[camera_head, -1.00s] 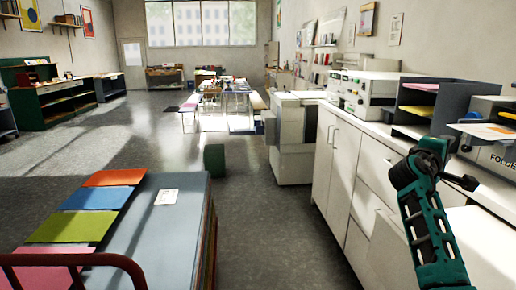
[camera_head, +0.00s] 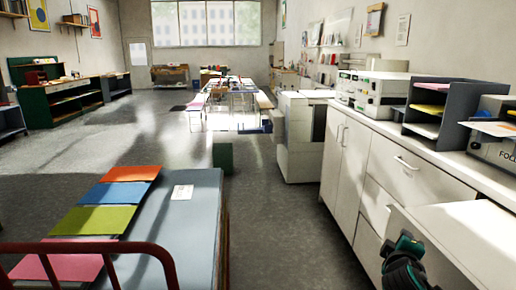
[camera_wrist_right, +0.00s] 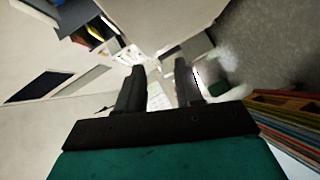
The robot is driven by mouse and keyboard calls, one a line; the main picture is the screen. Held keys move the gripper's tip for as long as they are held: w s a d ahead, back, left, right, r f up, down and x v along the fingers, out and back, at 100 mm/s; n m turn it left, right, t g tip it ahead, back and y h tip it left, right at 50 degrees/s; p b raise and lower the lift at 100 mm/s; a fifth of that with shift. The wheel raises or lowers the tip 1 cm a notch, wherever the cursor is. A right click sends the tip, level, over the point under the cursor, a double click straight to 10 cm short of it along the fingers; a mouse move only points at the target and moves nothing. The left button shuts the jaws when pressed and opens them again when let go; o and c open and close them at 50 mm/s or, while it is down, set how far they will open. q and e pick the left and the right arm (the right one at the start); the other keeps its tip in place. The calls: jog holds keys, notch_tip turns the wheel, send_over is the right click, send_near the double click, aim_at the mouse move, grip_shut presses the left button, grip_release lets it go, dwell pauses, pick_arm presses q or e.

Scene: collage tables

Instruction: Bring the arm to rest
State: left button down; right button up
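My right arm (camera_head: 402,264) shows only as a dark and teal part at the bottom right of the head view, beside the white counter. In the right wrist view my right gripper (camera_wrist_right: 160,68) has its two dark fingers apart with nothing between them. Its palm is dark, with a teal body below. My left arm and left gripper are not in the head view.
A white counter (camera_head: 385,160) with a pulled-out panel (camera_head: 470,235) runs along the right. A cart (camera_head: 185,230) with coloured sheets stands at lower left. A dark green box (camera_head: 223,157) is on the floor. The grey floor between cart and counter (camera_head: 280,230) is clear.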

jog(key=s+a+f+m+y, duration=0.1)
jog(key=s+a+f+y, duration=0.4)
jog(key=s+a+f, duration=0.5)
jog(key=s+a+f+m+g+y, duration=0.1)
jog(key=s+a+f+m+y, duration=0.1)
jog(key=s, duration=0.7)
jog(key=s+a+f+m+g+y, duration=0.1)
jog(key=s+a+f+m+y, duration=0.1)
jog(key=s+a+f, duration=0.3)
jog(key=s+f+m, duration=0.1)
jog(key=s, duration=0.3)
jog(key=shift+s+a+y, duration=0.3)
jog(key=shift+s+y, duration=0.1)
jog(key=shift+d, duration=0.15)
